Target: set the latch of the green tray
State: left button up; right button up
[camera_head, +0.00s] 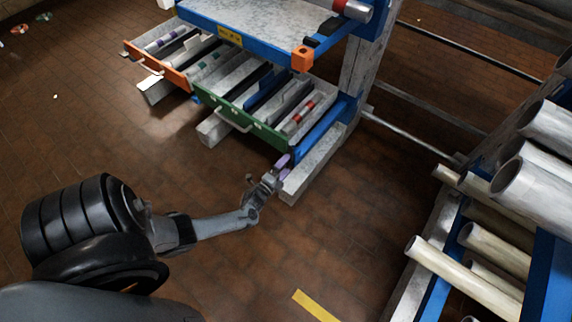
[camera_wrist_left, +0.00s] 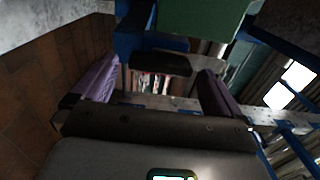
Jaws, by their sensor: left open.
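The green tray (camera_head: 240,122) is the right-hand of two trays under the shelf in the head view, pulled out with its handle facing the floor space. A green panel, likely its front, shows at the top of the left wrist view (camera_wrist_left: 200,18). My left gripper (camera_head: 283,163) is at the tray's right front corner, beside the blue rail. In the left wrist view its purple fingers (camera_wrist_left: 157,87) are apart. A black bar (camera_wrist_left: 160,63) on a blue bracket lies ahead between them; it may be the latch. I cannot tell whether the fingers touch it.
An orange-fronted tray (camera_head: 157,66) stands open to the left of the green tray. A blue-edged shelf (camera_head: 258,14) with an orange corner block (camera_head: 302,58) is above. A rack of pale pipes (camera_head: 455,275) stands at the right. The brown floor between is clear except for a yellow strip (camera_head: 316,305).

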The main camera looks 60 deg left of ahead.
pick_arm(q)
jog(key=p+v, duration=0.2)
jog(key=v, duration=0.7)
jog(key=shift+s+d+p, duration=0.2)
jog(key=shift+s+p, duration=0.05)
jog(key=shift+p, duration=0.15)
